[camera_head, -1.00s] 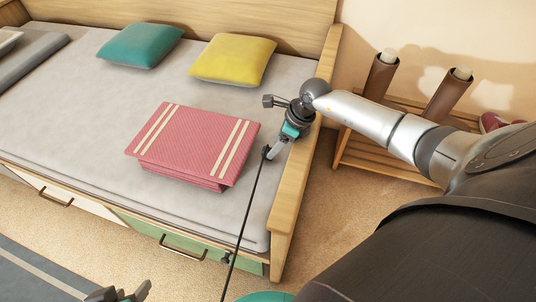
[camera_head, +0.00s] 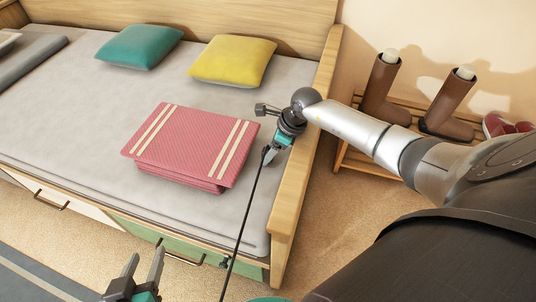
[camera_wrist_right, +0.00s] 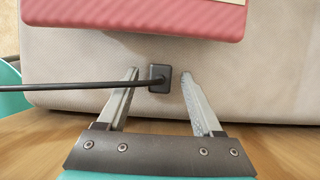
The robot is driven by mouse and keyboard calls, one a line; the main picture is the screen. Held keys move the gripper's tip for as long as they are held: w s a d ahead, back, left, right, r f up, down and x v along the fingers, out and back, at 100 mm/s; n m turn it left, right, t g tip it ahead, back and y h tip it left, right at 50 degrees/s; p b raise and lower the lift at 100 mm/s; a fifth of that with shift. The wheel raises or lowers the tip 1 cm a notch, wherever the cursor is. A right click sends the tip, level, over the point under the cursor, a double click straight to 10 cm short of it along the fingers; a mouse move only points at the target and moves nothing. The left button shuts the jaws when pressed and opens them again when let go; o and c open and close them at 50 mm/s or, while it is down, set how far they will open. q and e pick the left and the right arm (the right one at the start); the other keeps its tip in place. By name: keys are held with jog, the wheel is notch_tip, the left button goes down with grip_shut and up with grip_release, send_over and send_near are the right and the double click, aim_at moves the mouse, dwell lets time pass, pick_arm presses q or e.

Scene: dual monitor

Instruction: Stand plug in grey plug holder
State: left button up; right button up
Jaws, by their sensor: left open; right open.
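The plug is a small black block (camera_wrist_right: 160,76) on a black cable (camera_head: 242,219). In the right wrist view it lies between the fingertips of my right gripper (camera_wrist_right: 158,83), with gaps to both fingers. The cable crosses my left-hand finger there. In the head view my right gripper (camera_head: 270,154) is low over the bed's right edge, and the plug is too small to make out. My left gripper (camera_head: 143,266) is open and empty at the bottom left, in front of the bed. I cannot make out a grey plug holder in either view.
A folded pink mat (camera_head: 190,143) lies on the bed (camera_head: 70,115), left of my right gripper. Teal (camera_head: 138,47) and yellow (camera_head: 232,61) pillows lie behind. The bed's wooden side rail (camera_head: 291,195) is beside my right gripper. Boots (camera_head: 447,100) stand on a rack at right.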

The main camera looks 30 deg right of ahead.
jog(key=shift+c, duration=0.4)
grip_shut()
